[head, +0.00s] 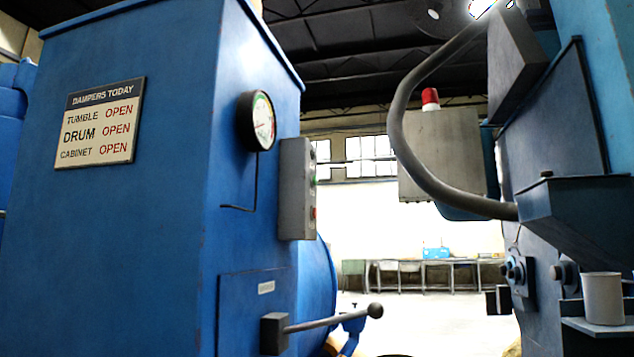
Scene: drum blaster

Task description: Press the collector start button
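A grey control box (297,190) is mounted on the right-hand side of a large blue cabinet (150,220). I see it nearly edge-on. On its face are a green button (313,181) and, lower down, a red button (313,213), both seen from the side. Which machine these buttons belong to cannot be read from here. A round gauge (262,121) with a coloured dial sits above and left of the box. Neither of my grippers is in view.
A lever with a dark knob (375,310) juts right from the cabinet. A sign (100,122) lists tumble, drum and cabinet dampers as open. At right stands another blue machine with a thick grey hose (410,150) and a hopper (580,210). Bright open floor lies between.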

